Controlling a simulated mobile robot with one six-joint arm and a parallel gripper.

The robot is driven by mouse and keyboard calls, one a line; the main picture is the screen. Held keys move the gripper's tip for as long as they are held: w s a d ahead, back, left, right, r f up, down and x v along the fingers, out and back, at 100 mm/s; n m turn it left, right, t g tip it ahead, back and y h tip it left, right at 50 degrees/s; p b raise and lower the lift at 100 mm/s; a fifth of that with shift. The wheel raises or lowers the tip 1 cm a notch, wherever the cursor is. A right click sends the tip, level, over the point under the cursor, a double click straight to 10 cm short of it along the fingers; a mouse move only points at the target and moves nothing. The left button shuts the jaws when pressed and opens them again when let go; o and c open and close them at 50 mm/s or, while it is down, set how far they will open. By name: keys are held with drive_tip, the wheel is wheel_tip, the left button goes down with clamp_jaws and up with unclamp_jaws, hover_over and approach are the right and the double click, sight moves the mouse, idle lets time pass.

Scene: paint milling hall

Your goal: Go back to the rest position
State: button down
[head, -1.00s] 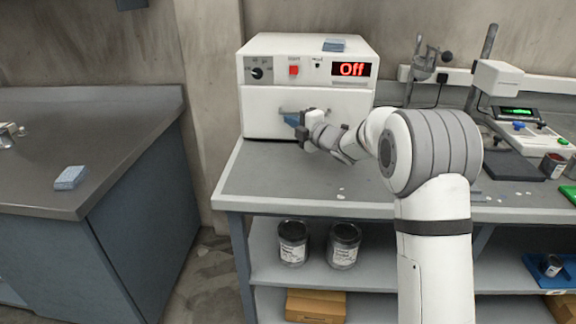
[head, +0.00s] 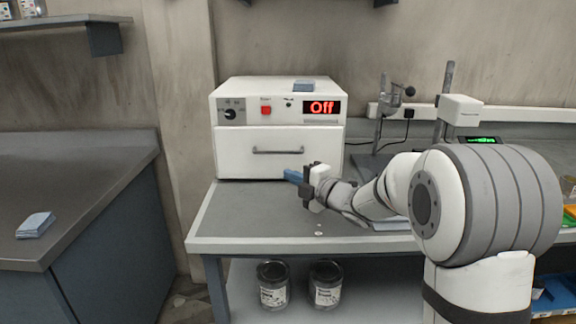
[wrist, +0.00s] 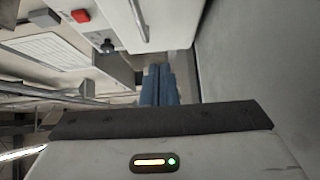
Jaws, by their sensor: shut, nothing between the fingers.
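My gripper (head: 294,176) is in front of the white oven-like box, to the right of the middle of its drawer, above the grey bench. Its blue fingers are together with nothing between them, and they also show in the wrist view (wrist: 160,85). The white box (head: 232,150) has a closed front with a bar handle (head: 278,151), a red button and a display reading "Off". My fingers are apart from the handle in the head view.
The bench top (head: 250,215) is clear to the left of my arm. A stand (head: 381,125) and a device with a green display (head: 480,139) stand behind my arm. Two cans (head: 273,285) sit on the shelf below. A blue pad (head: 35,225) lies on the left counter.

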drive_tip(key=s+d+r+m+h+p, duration=0.35)
drive_tip(key=s+d+m+h, duration=0.2)
drive_tip(key=d+m, duration=0.25)
drive_tip(key=s+d+r+m+h+p, duration=0.3)
drive_tip(key=s+d+m+h+p, duration=0.15)
drive_tip(key=d+m+h, duration=0.35)
drive_tip(key=s+d+f+m+g+p, duration=0.1)
drive_tip(key=s+m+g+p, duration=0.3)
drive_tip(key=s, duration=0.9)
drive_tip(key=s+d+m+g+p, duration=0.1)
drive_tip(key=s+m+g+p, duration=0.2)
drive_tip(key=s, duration=0.9)
drive_tip(key=m+g, duration=0.2)
drive_tip(key=m, duration=0.2)
drive_tip(key=shift+s+d+f+p, duration=0.25)
drive_tip(key=shift+s+f+p, duration=0.1)
drive_tip(key=shift+s, duration=0.05)
